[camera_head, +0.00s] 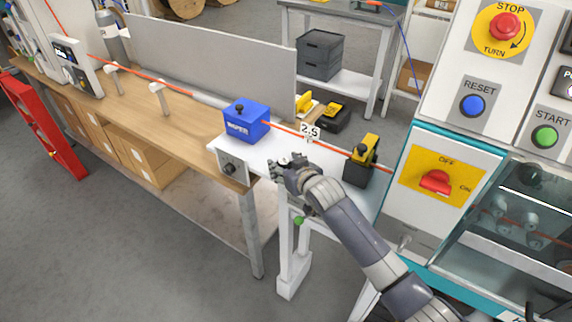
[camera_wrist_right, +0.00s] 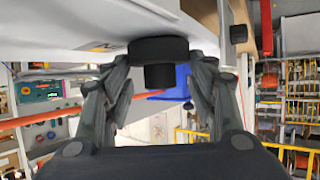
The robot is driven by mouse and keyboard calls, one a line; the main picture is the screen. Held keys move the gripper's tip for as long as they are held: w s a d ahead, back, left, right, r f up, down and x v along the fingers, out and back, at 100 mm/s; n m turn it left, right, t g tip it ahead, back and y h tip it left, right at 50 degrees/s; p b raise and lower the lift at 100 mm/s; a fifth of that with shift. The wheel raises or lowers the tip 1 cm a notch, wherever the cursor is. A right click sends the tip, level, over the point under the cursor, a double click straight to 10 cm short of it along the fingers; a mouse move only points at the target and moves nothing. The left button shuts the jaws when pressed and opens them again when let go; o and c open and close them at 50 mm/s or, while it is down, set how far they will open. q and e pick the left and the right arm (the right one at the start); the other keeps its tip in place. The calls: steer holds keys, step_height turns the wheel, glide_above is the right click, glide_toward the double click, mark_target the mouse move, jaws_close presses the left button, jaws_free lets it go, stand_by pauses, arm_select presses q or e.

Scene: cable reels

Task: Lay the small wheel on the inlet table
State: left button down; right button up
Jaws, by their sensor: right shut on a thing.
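The small wheel (camera_wrist_right: 158,48) is a black disc with a narrower black hub, seen between the fingers of my right gripper (camera_wrist_right: 161,76) in the right wrist view. The gripper is shut on it. In the head view my right gripper (camera_head: 283,166) is at the front edge of the white inlet table (camera_head: 262,153), and the wheel is hard to make out there. I cannot tell whether the wheel touches the table top. My left gripper is not in view.
A blue box (camera_head: 246,121) stands on the table behind my gripper. An orange cable (camera_head: 290,129) runs past it to a yellow and black device (camera_head: 361,162) at the right. A wooden bench (camera_head: 150,120) adjoins on the left; a control cabinet (camera_head: 440,170) stands at right.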

steer(key=shift+f, duration=0.1)
steer(key=o, duration=1.1)
steer(key=b+v, duration=0.1)
steer(key=v, duration=1.1)
steer(key=shift+s, duration=0.1)
